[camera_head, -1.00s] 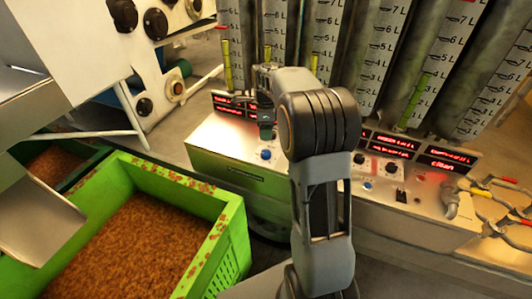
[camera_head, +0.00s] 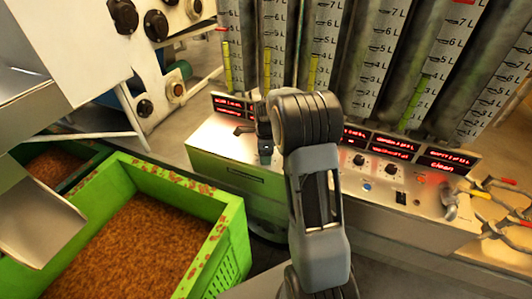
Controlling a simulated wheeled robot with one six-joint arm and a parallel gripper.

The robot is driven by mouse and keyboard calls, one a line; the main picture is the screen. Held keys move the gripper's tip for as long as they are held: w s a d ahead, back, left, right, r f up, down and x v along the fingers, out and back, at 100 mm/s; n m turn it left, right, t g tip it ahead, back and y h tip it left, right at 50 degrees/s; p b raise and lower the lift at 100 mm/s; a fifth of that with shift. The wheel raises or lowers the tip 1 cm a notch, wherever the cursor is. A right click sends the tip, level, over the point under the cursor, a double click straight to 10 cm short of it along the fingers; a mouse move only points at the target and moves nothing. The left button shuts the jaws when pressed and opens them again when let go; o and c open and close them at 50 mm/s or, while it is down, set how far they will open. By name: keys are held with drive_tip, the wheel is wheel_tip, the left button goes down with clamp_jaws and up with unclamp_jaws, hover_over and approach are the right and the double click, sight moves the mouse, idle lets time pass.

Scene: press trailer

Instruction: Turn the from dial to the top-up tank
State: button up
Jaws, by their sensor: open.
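The control panel (camera_head: 425,196) is a pale metal top below a row of tall tanks with litre scales. Two black dials, a left one (camera_head: 359,160) and a right one (camera_head: 391,169), sit right of my arm under the red displays. I cannot tell which is the from dial or read their labels. The top-up tank cannot be told from the other tanks. My gripper (camera_head: 265,153) points down over the left part of the panel, left of these dials. It is open with nothing seen in it. My arm hides the middle of the panel.
A blue button (camera_head: 366,187) and a dark switch (camera_head: 400,197) lie below the dials. Taps and pliers-like tools (camera_head: 490,205) are at the right. A green crate of brown pulp (camera_head: 235,235) stands at the lower left. The tanks (camera_head: 375,60) rise close behind the panel.

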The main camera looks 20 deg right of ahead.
drive_tip(key=c, duration=0.9)
drive_tip(key=shift+n, duration=0.3)
drive_tip(key=n, duration=0.3)
drive_tip(key=shift+n, duration=0.4)
drive_tip(key=n, duration=0.4)
drive_tip(key=shift+n+b, duration=0.3)
drive_tip(key=n, duration=0.8)
drive_tip(key=shift+n, duration=0.5)
